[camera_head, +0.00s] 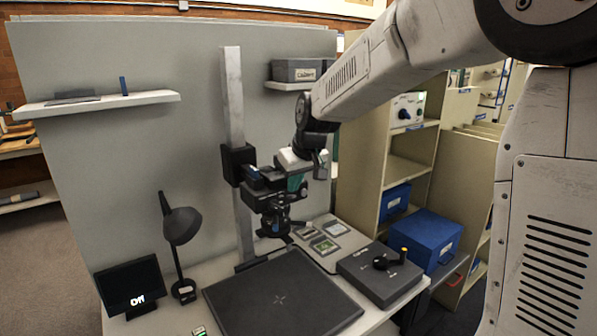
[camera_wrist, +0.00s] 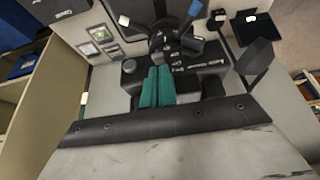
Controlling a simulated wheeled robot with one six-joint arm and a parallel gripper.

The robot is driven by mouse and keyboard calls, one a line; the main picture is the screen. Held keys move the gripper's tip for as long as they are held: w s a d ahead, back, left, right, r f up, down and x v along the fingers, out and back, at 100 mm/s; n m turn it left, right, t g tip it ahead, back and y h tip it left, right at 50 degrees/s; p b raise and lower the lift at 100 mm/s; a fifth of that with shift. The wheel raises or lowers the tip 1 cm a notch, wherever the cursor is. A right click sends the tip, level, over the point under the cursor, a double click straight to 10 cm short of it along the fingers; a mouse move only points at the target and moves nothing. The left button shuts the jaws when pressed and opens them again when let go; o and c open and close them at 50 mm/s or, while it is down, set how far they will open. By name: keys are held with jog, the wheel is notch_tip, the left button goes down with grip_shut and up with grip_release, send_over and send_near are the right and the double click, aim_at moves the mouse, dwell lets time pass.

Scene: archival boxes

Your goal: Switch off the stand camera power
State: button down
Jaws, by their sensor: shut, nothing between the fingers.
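The stand camera (camera_head: 268,205) is a dark unit on a carriage on the grey upright column (camera_head: 234,130). In the wrist view its black body (camera_wrist: 185,62) lies just beyond my fingertips, with small pale markings and a blue part at its top. My gripper (camera_head: 294,183) is at the camera's right upper side in the head view. Its green fingers (camera_wrist: 158,72) are together and empty. Whether they touch the camera cannot be told. A small black screen (camera_head: 130,284) at the left reads "Off". The camera's power control is not clearly distinguishable.
A dark baseboard (camera_head: 283,296) lies below the camera. A desk lamp (camera_head: 181,226) stands left of the column. A grey box with a black-and-yellow knob (camera_head: 380,276), small cards and a blue box (camera_head: 424,240) are at the right. A shelf (camera_head: 300,86) overhangs behind.

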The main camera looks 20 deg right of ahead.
jog(key=shift+w+f, duration=0.15)
jog(key=shift+f, duration=0.25)
